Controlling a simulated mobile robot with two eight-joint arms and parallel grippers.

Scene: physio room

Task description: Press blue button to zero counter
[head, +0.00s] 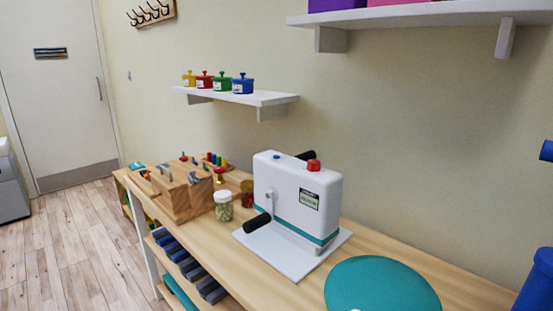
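A white box-shaped device (289,190) stands on a white base plate on the wooden bench (225,250). A small blue button (276,156) sits on its top face, towards the left. A larger red button (313,165) sits on the top near the right end. A small display (309,199) is on the device's front right side; its digits are too small to read. Black handles stick out at the front left (257,223) and behind the top. Neither of my grippers is in view, and nothing touches the device.
A jar (223,206) and a wooden peg block (184,194) stand left of the device. A teal disc (380,286) lies in front right. A wall shelf (240,97) with coloured pots hangs behind; another shelf (420,14) is above right. A blue object (538,282) is at the right edge.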

